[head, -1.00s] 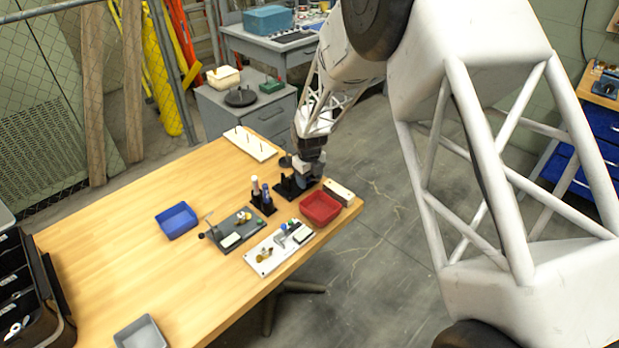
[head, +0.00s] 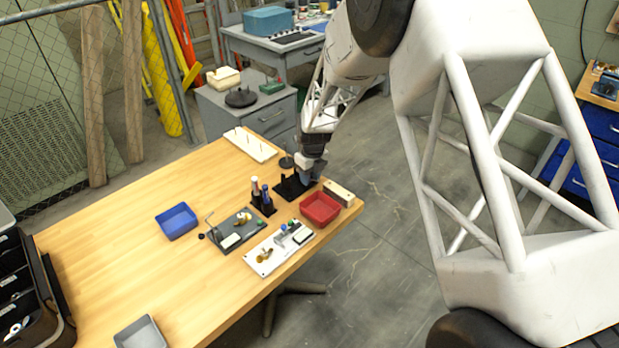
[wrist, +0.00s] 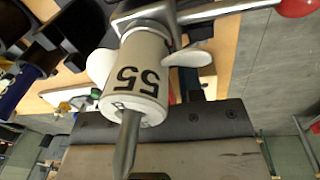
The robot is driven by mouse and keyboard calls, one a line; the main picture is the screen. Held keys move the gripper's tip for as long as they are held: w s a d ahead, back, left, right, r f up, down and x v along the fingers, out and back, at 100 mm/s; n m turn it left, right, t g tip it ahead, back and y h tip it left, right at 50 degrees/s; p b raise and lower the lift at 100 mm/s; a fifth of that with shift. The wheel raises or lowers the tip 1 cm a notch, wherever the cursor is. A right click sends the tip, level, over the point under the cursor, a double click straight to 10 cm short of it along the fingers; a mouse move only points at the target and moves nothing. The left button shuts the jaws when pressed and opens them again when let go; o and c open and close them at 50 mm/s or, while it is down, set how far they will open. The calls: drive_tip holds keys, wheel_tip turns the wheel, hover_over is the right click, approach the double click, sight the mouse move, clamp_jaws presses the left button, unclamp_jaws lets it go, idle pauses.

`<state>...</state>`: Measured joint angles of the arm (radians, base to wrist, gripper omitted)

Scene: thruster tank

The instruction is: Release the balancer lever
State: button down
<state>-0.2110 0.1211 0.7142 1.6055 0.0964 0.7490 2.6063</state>
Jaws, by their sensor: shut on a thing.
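My gripper (head: 305,173) is at the far right of the table in the head view, low over a black stand (head: 293,188). In the wrist view a white cylinder (wrist: 138,75) marked 55 is close up, with a pointed metal tip and white wing-like pieces at its sides. A metal bar, which I take for the balancer lever (wrist: 228,11), crosses at its top and ends in a red ball (wrist: 298,6). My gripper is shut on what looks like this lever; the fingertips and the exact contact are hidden.
A red tray (head: 320,209) and a beige block (head: 339,191) are just right of the stand, by the table edge. A bottle rack (head: 263,203), a grey board (head: 233,233) and a white board (head: 279,249) lie nearer. The table's left part is mostly clear.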

drive_tip(key=shift+d+f, duration=0.15)
drive_tip(key=c, duration=0.8)
unclamp_jaws()
drive_tip(key=shift+o, duration=0.2)
drive_tip(key=shift+w+d+r, duration=0.15)
drive_tip(key=shift+w+r, duration=0.05)
drive_tip(key=shift+r, duration=1.8)
drive_tip(key=shift+w+d+r, duration=0.1)
drive_tip(key=shift+w+r, duration=0.05)
drive_tip(key=shift+r, duration=1.8)
